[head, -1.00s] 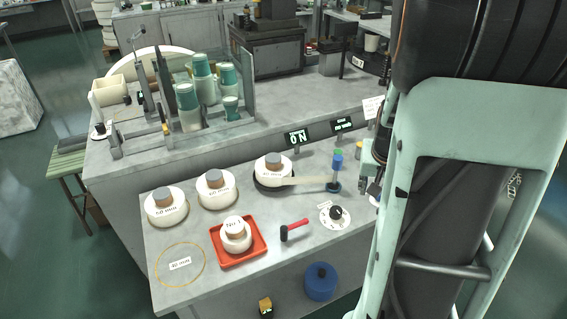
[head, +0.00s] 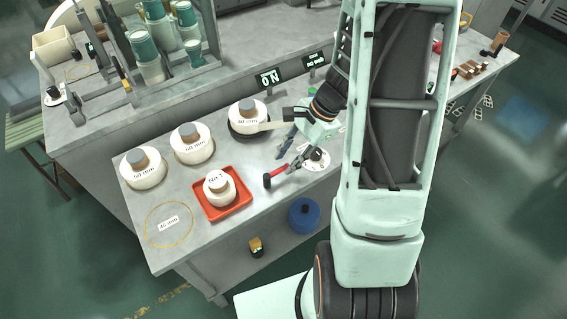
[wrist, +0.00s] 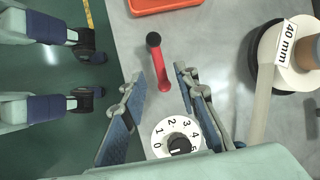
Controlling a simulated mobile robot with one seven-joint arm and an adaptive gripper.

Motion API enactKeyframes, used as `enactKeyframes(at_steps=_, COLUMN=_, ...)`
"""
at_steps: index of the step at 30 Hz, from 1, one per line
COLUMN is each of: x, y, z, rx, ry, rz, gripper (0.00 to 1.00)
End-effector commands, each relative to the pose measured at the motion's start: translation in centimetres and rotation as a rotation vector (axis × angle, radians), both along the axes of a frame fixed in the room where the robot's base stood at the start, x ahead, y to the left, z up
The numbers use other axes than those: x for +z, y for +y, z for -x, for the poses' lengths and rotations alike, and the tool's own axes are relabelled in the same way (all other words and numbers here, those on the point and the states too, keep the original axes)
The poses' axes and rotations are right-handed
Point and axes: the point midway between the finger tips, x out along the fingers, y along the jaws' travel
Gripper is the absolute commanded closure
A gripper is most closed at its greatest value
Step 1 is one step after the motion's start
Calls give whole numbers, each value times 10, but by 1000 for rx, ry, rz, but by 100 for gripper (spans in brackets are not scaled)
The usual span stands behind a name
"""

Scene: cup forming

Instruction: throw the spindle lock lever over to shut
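The lock lever (head: 279,174) is a red bar with a black knob, on the grey bench top right of the red tray. Its knob points to the front left in the head view. In the wrist view the lever (wrist: 160,63) shows ahead of my gripper (wrist: 160,92), its knob away from me and its red end near the gap between my fingers. My gripper is open and empty; it also shows in the head view (head: 286,160), above the bench by the lever's red end. I cannot tell whether a finger touches the lever. The spindle itself is not clearly identifiable.
A numbered dial (wrist: 176,137) lies under my gripper. A 40 mm roll (head: 248,113) with a pale strip stands behind the lever. The red tray (head: 238,205) holds another roll. Two more rolls stand at the left. A blue canister (head: 304,214) is below the bench top.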

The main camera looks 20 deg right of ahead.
Motion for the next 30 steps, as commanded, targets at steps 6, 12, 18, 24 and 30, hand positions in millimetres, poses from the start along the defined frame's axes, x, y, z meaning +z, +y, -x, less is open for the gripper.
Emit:
enactKeyframes(at_steps=6, x=-22, y=10, z=-1, rx=1, ry=1, rz=-1, gripper=72)
enactKeyframes(at_steps=12, x=-26, y=12, z=-2, rx=1, ry=-1, rz=1, gripper=72)
enactKeyframes(at_steps=18, x=-26, y=12, z=-2, rx=1, ry=-1, rz=1, gripper=77)
enactKeyframes(at_steps=24, x=-26, y=12, z=-2, rx=1, ry=-1, rz=1, gripper=100)
enactKeyframes(at_steps=30, x=-25, y=11, z=-2, rx=1, ry=-1, rz=1, gripper=100)
